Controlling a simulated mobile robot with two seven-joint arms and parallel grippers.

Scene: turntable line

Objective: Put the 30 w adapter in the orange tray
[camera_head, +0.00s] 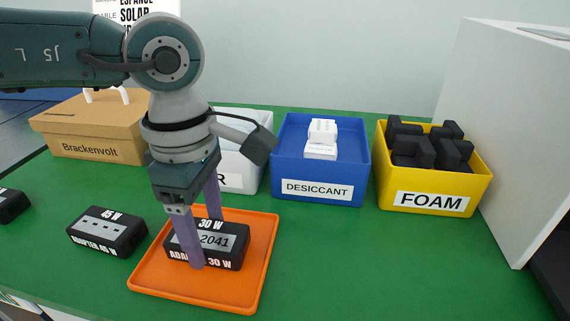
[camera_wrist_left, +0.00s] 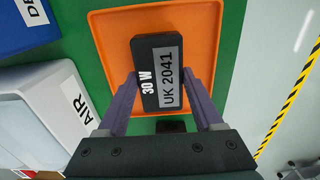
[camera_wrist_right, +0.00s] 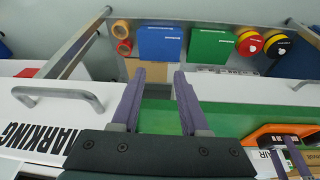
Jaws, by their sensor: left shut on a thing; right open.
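The 30 W adapter (camera_head: 222,243) is a black box with a grey label reading 2041. It is over the orange tray (camera_head: 257,283), within its rim; whether it touches the tray floor I cannot tell. My left gripper (camera_head: 205,262) is shut on the adapter, one purple finger on each side. In the left wrist view the adapter (camera_wrist_left: 158,72) shows its 30 W and UK 2041 print between the fingers, with the orange tray (camera_wrist_left: 205,30) behind it. My right gripper (camera_wrist_right: 157,100) is open and empty, seen only in the right wrist view, away from the tray.
A 45 W adapter (camera_head: 106,232) lies left of the tray. Behind stand a Brackenvolt carton (camera_head: 85,148), a white bin (camera_head: 240,176), a blue DESICCANT bin (camera_head: 318,189) and a yellow FOAM bin (camera_head: 432,200). The green surface right of the tray is clear.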

